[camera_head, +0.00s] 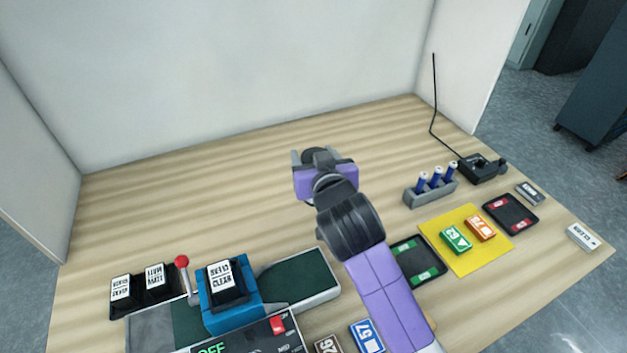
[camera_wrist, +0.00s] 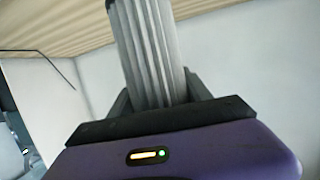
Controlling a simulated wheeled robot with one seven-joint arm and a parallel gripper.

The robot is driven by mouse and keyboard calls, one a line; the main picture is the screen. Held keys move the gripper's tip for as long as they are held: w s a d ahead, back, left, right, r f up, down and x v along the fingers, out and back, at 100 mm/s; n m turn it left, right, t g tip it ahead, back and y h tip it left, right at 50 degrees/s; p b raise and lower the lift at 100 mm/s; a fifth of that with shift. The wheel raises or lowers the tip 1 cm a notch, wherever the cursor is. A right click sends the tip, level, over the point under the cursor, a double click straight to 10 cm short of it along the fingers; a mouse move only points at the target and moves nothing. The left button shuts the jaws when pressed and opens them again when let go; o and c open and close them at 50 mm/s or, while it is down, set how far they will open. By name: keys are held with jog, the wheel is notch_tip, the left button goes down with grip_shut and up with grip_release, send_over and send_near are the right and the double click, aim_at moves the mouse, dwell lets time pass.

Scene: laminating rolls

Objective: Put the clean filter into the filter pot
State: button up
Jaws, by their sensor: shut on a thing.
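My gripper (camera_head: 312,156) is raised over the middle of the wooden table in the head view, with its purple body towards me. In the wrist view its dark fingers (camera_wrist: 160,98) are shut on a grey, pleated filter (camera_wrist: 150,45), which extends away from the jaws. In the head view the filter is mostly hidden by my gripper. Whether it is the clean one cannot be read from its surface. I cannot make out a filter pot in either view.
A blue laminating machine (camera_head: 214,312) with a red-knobbed lever (camera_head: 182,263) stands front left. A grey rack (camera_head: 432,194) of blue-and-white sticks, a yellow mat (camera_head: 467,262), a black tray (camera_head: 527,222) and a small white label (camera_head: 582,236) are at right. The back left of the table is clear.

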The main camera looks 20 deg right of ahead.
notch_tip(320, 180, up, 8)
jog(key=shift+r, duration=0.25)
